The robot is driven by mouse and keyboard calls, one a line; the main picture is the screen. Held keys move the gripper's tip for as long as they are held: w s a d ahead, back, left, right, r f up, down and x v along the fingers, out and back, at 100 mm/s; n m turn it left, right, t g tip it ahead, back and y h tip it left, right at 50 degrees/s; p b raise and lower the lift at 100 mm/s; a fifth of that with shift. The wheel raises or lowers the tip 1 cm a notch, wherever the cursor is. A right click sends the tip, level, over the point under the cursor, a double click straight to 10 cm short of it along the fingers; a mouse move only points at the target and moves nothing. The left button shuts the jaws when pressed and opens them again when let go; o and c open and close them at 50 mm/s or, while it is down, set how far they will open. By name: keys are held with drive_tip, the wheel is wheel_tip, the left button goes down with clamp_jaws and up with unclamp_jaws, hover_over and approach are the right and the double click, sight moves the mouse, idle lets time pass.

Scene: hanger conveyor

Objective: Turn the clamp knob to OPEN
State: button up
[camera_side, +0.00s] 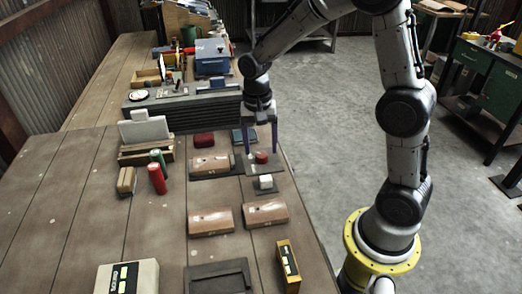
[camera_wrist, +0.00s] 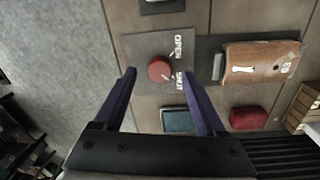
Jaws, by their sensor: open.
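The red round clamp knob (camera_wrist: 158,68) stands on a dark square plate (camera_wrist: 140,50) lettered OPEN and SHUT along one side. A pale line on the knob seems to slant toward SHUT, but it is too small to be sure. In the side view the knob (camera_side: 261,157) is near the table's right edge. My gripper (camera_side: 261,149) points down over it, with its purple fingers spread. In the wrist view my gripper (camera_wrist: 159,74) has one fingertip on each side of the knob, with gaps between. I cannot tell the fingertips' exact height.
A red lump (camera_side: 203,140) and a blue-grey block (camera_side: 243,135) are close behind. Open floor (camera_side: 325,125) lies right of the table.

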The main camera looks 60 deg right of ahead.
sight(262, 157)
drive_tip(key=shift+f, duration=1.15)
clamp_jaws()
